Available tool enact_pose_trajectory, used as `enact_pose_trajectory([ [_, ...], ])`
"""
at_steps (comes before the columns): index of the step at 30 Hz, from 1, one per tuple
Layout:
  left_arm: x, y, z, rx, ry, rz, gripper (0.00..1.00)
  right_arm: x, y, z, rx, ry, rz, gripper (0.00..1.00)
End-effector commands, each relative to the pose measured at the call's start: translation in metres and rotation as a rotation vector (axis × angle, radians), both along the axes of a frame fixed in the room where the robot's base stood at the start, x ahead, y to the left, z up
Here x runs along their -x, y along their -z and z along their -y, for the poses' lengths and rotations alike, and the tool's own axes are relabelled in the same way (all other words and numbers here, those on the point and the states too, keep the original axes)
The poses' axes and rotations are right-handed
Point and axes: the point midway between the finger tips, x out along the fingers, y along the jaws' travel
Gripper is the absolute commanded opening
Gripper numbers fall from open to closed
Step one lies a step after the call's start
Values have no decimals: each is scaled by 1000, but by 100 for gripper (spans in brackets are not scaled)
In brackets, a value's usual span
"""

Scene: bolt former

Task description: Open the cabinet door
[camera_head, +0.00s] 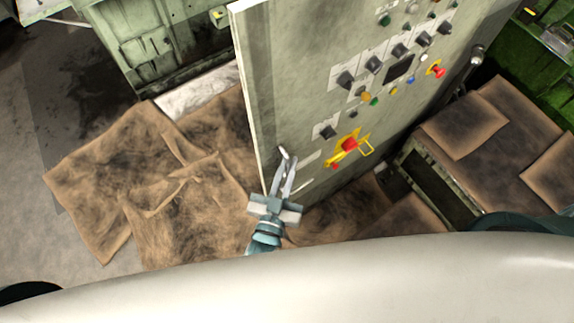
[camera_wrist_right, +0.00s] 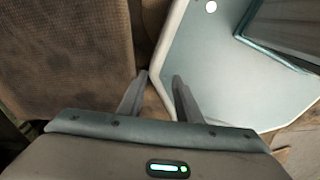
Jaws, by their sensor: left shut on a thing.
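The cabinet door (camera_head: 305,100) is a pale, worn panel with several knobs, coloured buttons and a red switch on a yellow plate (camera_head: 348,145). It stands upright in the middle of the head view. My left gripper (camera_head: 287,160) is at the lower left part of the door, close to its left edge, and is shut on it. I cannot tell exactly which part is between the fingers. My right gripper (camera_wrist_right: 160,78) shows in the right wrist view.
Brown stained sheets (camera_head: 120,180) lie on the floor left of the door. A green machine (camera_head: 150,40) stands behind them. At right is a low surface with brown sheets (camera_head: 465,125). A pale curved part of my own body fills the bottom of the head view.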

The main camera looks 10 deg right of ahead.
Motion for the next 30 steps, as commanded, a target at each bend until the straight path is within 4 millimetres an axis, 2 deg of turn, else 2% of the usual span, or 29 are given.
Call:
enact_pose_trajectory([
  [11,-2,-5,1,3,0,10,0,-23,-1,-3,-4,1,28,31],
  [15,-2,-5,0,3,-1,10,0,-22,-1,-4,-5,1,27,31],
  [16,-2,-5,0,3,-1,10,16,-22,-1,-5,-6,1,25,31],
  [17,-2,-4,0,3,-1,10,18,-21,-1,-4,-5,1,24,31],
  [30,5,-2,-3,1,-1,3,18,-12,-3,-3,-3,0,15,31],
])
